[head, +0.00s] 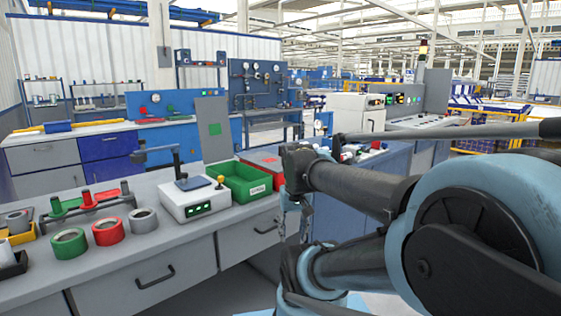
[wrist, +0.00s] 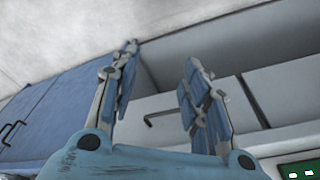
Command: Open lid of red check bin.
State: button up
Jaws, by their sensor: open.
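The red bin (head: 264,162) stands on the grey bench in the head view, just right of the green bin (head: 240,178). Its flat red top shows and looks closed, but my arm hides its right part. My gripper (wrist: 162,57) is open and empty in the wrist view, its two blue-padded fingers spread apart. Nothing lies between the fingertips except the background of drawer fronts. The red bin does not show in the wrist view. In the head view my arm stands in front of and right of the bin, and the fingers are hard to make out.
A white tester (head: 196,198) with a green display stands left of the green bin. Green, red (head: 108,231) and grey pipe rings lie on the bench at left. A rack (head: 90,203) stands behind them. Drawers with dark handles (head: 155,278) line the bench front.

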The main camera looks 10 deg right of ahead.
jog(key=w+d+r+m+g, duration=0.15)
jog(key=w+r+m, duration=0.25)
jog(key=w+r, duration=0.7)
jog(key=w+d+r+m, duration=0.25)
jog(key=w+r, duration=0.55)
jog(key=w, duration=0.4)
jog(key=w+d+r+m+g, duration=0.15)
jog(key=w+r+m, duration=0.35)
jog(key=w+r, duration=0.6)
jog(key=shift+t, duration=0.5)
jog(key=f, duration=1.7)
jog(key=shift+w+d+f, duration=0.1)
jog(key=shift+w+f, duration=0.3)
jog(key=shift+c, duration=0.4)
grip_shut()
